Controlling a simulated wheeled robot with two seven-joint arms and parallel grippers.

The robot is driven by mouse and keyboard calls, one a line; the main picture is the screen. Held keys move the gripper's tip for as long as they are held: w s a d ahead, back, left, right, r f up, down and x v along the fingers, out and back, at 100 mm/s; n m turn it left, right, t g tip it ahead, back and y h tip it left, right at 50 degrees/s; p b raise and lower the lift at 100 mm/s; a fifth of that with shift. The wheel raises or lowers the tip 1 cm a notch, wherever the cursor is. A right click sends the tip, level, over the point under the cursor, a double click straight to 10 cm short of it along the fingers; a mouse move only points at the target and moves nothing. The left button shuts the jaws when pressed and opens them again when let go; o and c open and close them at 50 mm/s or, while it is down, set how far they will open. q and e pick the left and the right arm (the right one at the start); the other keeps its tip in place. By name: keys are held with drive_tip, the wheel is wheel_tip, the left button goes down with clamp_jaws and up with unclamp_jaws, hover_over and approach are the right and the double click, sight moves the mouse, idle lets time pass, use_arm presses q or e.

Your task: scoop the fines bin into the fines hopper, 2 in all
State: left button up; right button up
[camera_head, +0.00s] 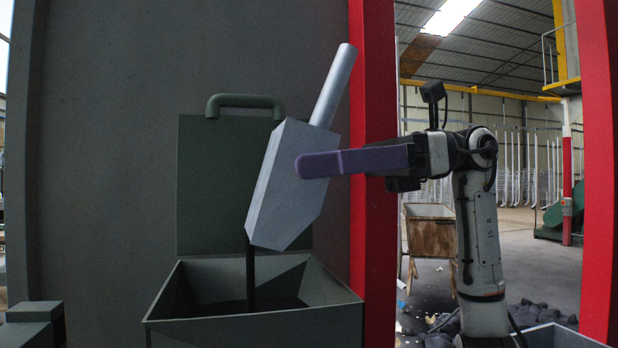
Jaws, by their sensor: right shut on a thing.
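My right gripper (318,164) comes in from the right, with its purple finger across a grey metal scoop (285,195). It is shut on the scoop. The scoop is steeply tilted, its round handle (336,85) up and its mouth end down, above an open dark green hopper box (255,328). A narrow dark stream (250,275) runs from the scoop's lower end into the box. The hopper's lid (208,190), with a tube handle, stands raised behind. The scoop's inside is hidden. A grey bin rim (560,336) shows at the bottom right. My left gripper is not in view.
A red post (375,230) stands close behind the scoop, and another (600,170) at the right edge. A dark green block (35,322) sits at the lower left. Dark lumps (535,313) lie on the floor. A rusty box on legs (430,235) stands farther back.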

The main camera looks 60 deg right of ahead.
drive_tip(key=f+b, duration=0.1)
drive_tip(key=b, duration=0.1)
drive_tip(key=d+t+y+b, duration=0.1)
drive_tip(key=b, duration=0.1)
drive_tip(key=shift+s+f, duration=0.35)
drive_tip(key=shift+s, duration=0.05)
drive_tip(key=b, duration=0.2)
drive_tip(key=f+t+y+b, duration=0.1)
drive_tip(key=b, duration=0.2)
drive_tip(key=shift+s+d+y, duration=0.3)
drive_tip(key=shift+f, duration=0.1)
drive_tip(key=shift+d+b, duration=0.1)
drive_tip(key=shift+b, duration=0.35)
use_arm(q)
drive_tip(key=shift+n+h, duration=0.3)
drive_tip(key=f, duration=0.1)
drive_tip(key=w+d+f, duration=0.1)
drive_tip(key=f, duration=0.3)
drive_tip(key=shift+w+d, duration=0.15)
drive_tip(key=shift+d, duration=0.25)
use_arm(e)
drive_tip(key=shift+y, duration=0.3)
